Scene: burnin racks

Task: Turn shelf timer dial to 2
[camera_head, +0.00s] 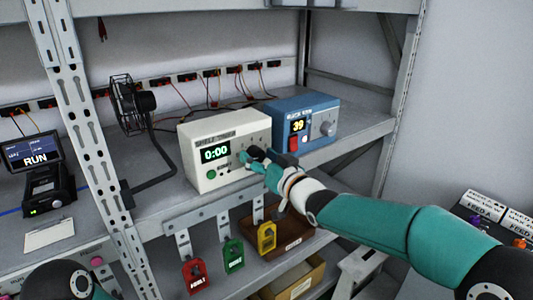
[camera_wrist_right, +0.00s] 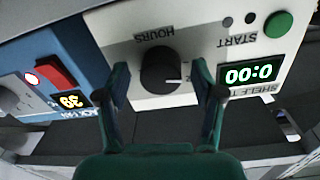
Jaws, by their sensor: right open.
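The shelf timer (camera_head: 232,150) is a white box on the shelf in the head view, with a green display reading 0:00 and a green button. In the right wrist view its display (camera_wrist_right: 249,74) and green START button (camera_wrist_right: 278,24) appear upside down. The black dial (camera_wrist_right: 160,69) marked HOURS has a white pointer line. My right gripper (camera_head: 252,157) is at the front of the timer and hides the dial in the head view. In the right wrist view the right gripper (camera_wrist_right: 160,85) is open, its fingers on either side of the dial with gaps visible. My left gripper is not in view.
A blue box (camera_head: 305,120) reading 39, with a red switch, stands right beside the timer. A small fan (camera_head: 130,105) and a RUN screen (camera_head: 34,153) are to the left. Red, green and yellow tags (camera_head: 233,255) hang below the shelf edge.

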